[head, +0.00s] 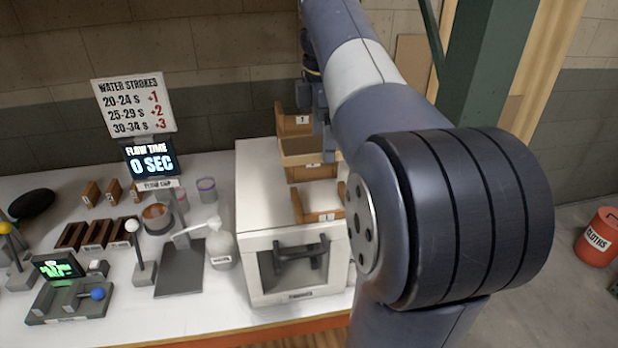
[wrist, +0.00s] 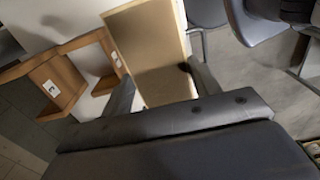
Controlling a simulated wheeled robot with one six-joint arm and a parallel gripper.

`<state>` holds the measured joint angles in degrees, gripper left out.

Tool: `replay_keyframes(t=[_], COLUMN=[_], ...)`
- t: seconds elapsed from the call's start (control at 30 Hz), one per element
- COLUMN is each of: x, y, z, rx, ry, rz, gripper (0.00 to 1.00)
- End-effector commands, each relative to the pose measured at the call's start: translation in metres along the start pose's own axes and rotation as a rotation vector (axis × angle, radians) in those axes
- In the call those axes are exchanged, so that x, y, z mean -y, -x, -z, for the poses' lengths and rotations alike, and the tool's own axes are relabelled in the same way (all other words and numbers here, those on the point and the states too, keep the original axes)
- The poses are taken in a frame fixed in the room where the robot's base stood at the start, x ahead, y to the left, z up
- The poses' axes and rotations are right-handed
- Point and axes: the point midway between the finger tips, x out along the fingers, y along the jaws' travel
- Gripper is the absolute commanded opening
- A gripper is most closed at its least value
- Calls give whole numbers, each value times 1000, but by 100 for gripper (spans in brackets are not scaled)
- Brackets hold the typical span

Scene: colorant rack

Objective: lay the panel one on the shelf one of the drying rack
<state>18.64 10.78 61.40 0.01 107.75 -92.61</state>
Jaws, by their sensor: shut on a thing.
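Panel one (wrist: 150,38) is a tan board with a pale face and a raised edge, held between the two dark fingers of my gripper (wrist: 160,88). In the head view a tan board (head: 304,147) shows over the white cabinet; I take it for the same panel. The drying rack shows as brown wooden shelf pieces with number labels, one at the back (head: 293,121) and one in front (head: 318,206). In the wrist view a labelled shelf piece (wrist: 62,82) lies left of the panel. Whether the panel touches a shelf cannot be told. My arm hides most of my gripper in the head view.
The white cabinet (head: 262,215) with a dark front handle stands under the rack. Left of it the table (head: 120,300) carries a flow cup, a jar, small wooden blocks and a timer display (head: 149,160). A red cloths bin (head: 598,237) stands on the floor at right.

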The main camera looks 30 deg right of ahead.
Motion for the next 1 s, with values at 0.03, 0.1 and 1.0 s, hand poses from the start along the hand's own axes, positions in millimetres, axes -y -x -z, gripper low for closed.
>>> replay_keyframes(t=[0.03,0.1,1.0], x=[1,1,1], y=[-6,-17,-98], z=[0,0,0], rx=[0,0,0], ry=[0,0,0], rz=[2,3,0], gripper=[30,30,30])
